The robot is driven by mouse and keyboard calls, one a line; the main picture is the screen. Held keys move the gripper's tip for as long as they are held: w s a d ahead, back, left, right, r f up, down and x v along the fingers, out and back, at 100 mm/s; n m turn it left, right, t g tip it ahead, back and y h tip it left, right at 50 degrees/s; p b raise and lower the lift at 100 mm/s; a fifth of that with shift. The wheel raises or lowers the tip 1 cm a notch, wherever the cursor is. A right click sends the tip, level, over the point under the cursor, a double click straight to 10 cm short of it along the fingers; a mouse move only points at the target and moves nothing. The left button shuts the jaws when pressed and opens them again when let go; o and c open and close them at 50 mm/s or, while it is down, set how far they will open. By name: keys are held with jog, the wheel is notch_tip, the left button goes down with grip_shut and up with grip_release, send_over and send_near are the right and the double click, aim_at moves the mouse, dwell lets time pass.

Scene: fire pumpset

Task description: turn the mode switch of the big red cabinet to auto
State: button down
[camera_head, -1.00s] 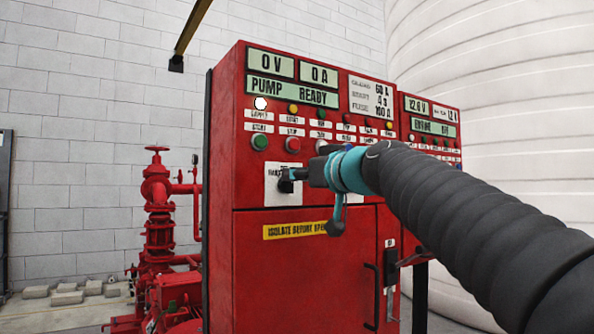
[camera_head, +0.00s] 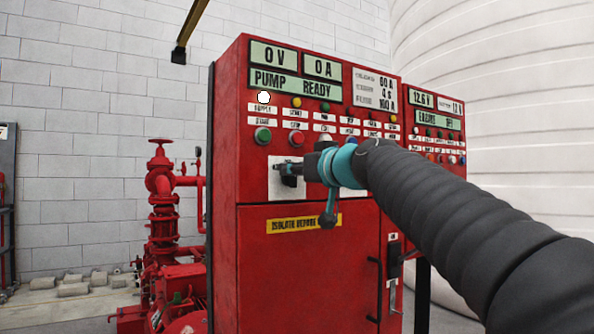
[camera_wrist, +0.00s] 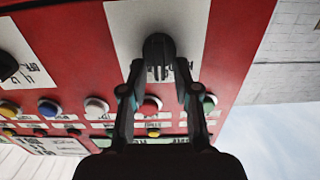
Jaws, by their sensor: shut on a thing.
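The big red cabinet (camera_head: 300,260) stands in the middle of the head view, its displays reading "PUMP READY". The mode switch is a dark knob (camera_wrist: 159,48) on a white plate (camera_head: 277,190), below the row of buttons. My gripper (camera_head: 290,170) reaches it from the right. In the wrist view my gripper (camera_wrist: 159,72) has its two fingertips on either side of the knob, shut on it. The fingers partly hide the plate's lettering, so I cannot read which position the knob points to.
Green (camera_head: 263,135) and red (camera_head: 297,139) buttons sit just above the switch plate. A second red panel (camera_head: 436,130) adjoins on the right, before a large white tank (camera_head: 500,90). Red pump piping (camera_head: 162,215) stands at left. A door handle (camera_head: 375,288) projects below.

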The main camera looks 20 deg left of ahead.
jog(key=shift+m, duration=0.4)
jog(key=shift+w+d+f+m+p, duration=0.1)
jog(key=shift+w+m+p, duration=0.05)
jog(key=shift+m, duration=1.2)
jog(key=shift+w+d+f+m+p, duration=0.15)
jog(key=shift+w+m, duration=0.05)
jog(key=shift+m, duration=1.1)
jog(key=shift+w+d+f+m+p, duration=0.1)
jog(key=shift+w+m+p, duration=0.05)
jog(key=shift+m, duration=1.2)
jog(key=c, duration=1.2)
grip_release()
jog(key=shift+c, duration=0.2)
jog(key=shift+s+d, duration=0.1)
jog(key=v, duration=1.1)
jog(key=shift+s+d, duration=0.3)
